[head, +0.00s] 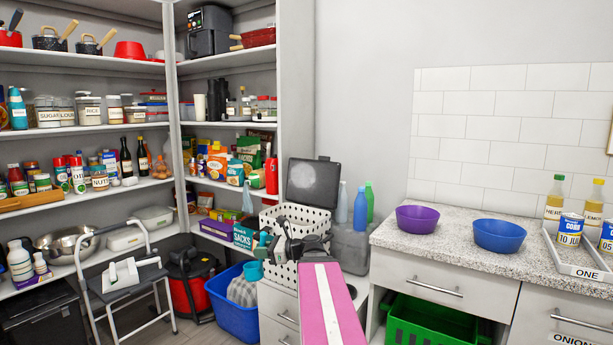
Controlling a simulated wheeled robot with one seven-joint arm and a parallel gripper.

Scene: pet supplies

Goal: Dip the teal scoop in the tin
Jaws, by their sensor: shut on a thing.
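The teal scoop (253,270) shows in the head view just left of my gripper (268,243), its cup hanging low beside the white basket. My gripper is shut on the scoop's handle, and my pink and white arm reaches up to it from below. I cannot make out a tin for certain. A small dark round shape (351,291) shows just right of my arm, mostly hidden by it, and I cannot tell what it is.
A white perforated basket (281,275) stands behind my gripper, with a dark open lid (313,182) above it. Several bottles (360,209) stand to the right. The counter holds a purple bowl (417,219) and a blue bowl (499,235). A step stool (124,272) stands left.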

